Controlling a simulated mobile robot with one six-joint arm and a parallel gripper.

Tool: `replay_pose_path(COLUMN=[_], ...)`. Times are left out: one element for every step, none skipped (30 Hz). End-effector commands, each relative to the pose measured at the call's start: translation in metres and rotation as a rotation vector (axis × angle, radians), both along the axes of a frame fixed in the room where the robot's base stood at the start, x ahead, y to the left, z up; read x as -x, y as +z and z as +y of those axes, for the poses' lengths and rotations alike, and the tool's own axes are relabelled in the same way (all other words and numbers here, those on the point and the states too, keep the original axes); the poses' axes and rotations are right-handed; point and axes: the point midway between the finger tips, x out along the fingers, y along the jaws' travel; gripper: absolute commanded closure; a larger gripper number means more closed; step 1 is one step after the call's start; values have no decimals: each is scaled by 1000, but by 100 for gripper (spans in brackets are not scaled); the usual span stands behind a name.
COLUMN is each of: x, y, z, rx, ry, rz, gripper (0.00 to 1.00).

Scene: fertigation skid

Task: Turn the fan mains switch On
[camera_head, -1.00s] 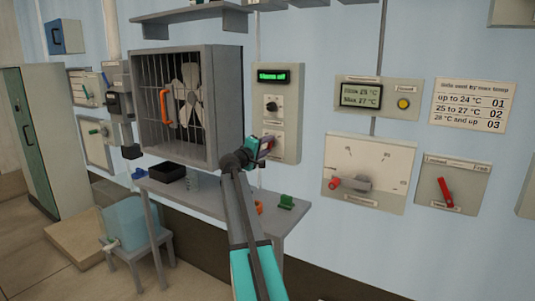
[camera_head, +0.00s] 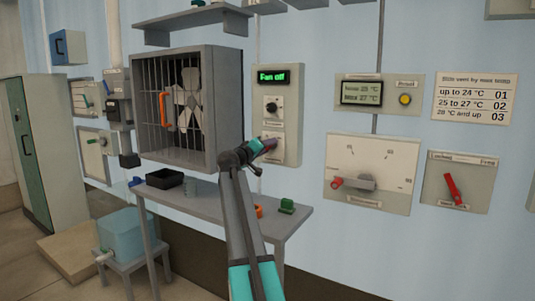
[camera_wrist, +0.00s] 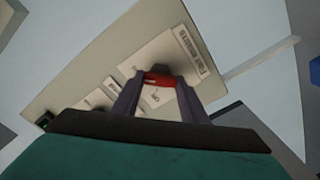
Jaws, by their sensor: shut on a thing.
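The fan panel (camera_head: 288,92) is a tall beige plate on the wall, right of the caged fan (camera_head: 190,105). Its green-lit display (camera_head: 274,77) reads "Fan off". A black knob (camera_head: 271,106) sits below it, and the mains switch plate is at the bottom. My gripper (camera_head: 268,146) is at that lower plate and hides most of it. In the wrist view the two dark fingers of my gripper (camera_wrist: 157,88) are shut on the red handle (camera_wrist: 158,78) of the mains switch, beside a printed label (camera_wrist: 192,51). The handle's exact setting is hard to tell.
A grey table (camera_head: 225,204) stands below, with a black tray (camera_head: 165,179), a green piece (camera_head: 287,205) and an orange piece (camera_head: 258,211). A dial panel (camera_head: 368,172) and a red-lever panel (camera_head: 457,181) are on the wall at right.

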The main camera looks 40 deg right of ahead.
Motion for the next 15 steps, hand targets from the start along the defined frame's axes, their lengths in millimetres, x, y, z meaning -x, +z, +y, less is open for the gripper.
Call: replay_pose_path(x=[0, 0, 0, 0, 0, 0, 0, 0, 0, 0, 0, 1, 0, 1, 1], y=[-3, -3, -3, -2, -2, -2, -2, -1, -1, -1, -1, -1, -1, -1, -1], z=[0, 0, 0, 0, 0, 0, 0, 0, 0, 0, 0, 0, 0, 0, 0], rx=[-4, -6, -8, -10, -11, -12, -13, -14, -14, -15, -15, -15, -15, -15, -15], ry=[-1, -1, -1, -1, -1, -1, -1, -1, -1, -1, -1, -1, -1, -1, -1], rz=[-12, -20, -28, -32, -37, -41, -44, -46, -48, -50, -50, -51, -51, -51, -51], gripper=[83, 83, 83, 83, 83, 83, 83, 83, 83, 83, 83, 83, 83, 83, 83])
